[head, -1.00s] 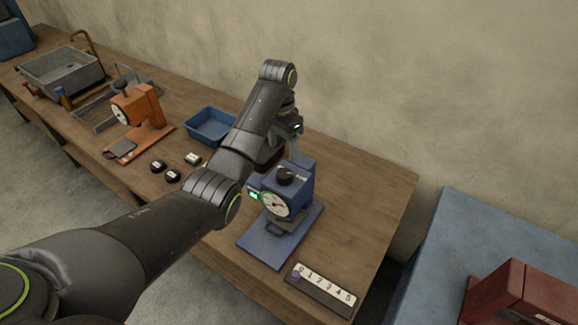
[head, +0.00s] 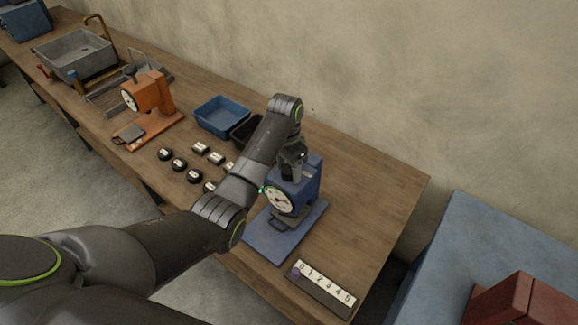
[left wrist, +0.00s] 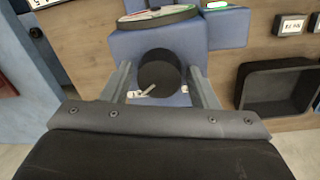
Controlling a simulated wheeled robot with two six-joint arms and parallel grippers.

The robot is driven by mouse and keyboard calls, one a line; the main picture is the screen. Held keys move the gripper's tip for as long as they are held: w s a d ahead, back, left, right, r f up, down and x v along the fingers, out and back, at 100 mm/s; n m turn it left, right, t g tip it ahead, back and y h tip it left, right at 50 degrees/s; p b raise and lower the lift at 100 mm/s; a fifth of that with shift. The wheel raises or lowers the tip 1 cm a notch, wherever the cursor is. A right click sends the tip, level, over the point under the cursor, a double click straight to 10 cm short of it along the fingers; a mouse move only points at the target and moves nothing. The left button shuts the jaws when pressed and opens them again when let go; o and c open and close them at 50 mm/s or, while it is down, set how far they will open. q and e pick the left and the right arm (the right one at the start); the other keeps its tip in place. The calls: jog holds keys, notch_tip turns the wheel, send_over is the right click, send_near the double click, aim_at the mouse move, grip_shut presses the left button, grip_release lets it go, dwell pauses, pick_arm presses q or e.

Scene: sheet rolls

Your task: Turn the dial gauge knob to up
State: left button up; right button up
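The blue dial gauge (head: 294,192) stands on its blue base plate near the right end of the bench. Its round white dial (head: 279,201) faces the front. My left gripper (head: 291,175) is over the top of the gauge and hides the knob in the head view. In the left wrist view the black round knob (left wrist: 159,74) sits between the two fingers of my left gripper (left wrist: 160,78), with a gap visible on each side. A pale pointer mark shows at the knob's lower left edge. The gripper is open. My right gripper is not in view.
An orange gauge (head: 150,98), a blue tray (head: 221,115), a black bin (left wrist: 278,88) and several small black weights lie to the left on the bench. A numbered strip (head: 323,286) lies at the front right. The bench right of the gauge is clear.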

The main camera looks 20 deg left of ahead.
pick_arm(q)
jog(key=c, duration=0.7)
jog(key=shift+n, duration=0.3)
jog(key=n, duration=0.4)
jog(key=shift+n, duration=0.3)
jog(key=n, duration=0.5)
jog(key=shift+t, duration=0.3)
jog(key=n, duration=0.6)
jog(key=shift+n, duration=0.3)
jog(key=n, duration=0.6)
jog(key=shift+t+y, duration=0.3)
jog(key=shift+n, duration=0.3)
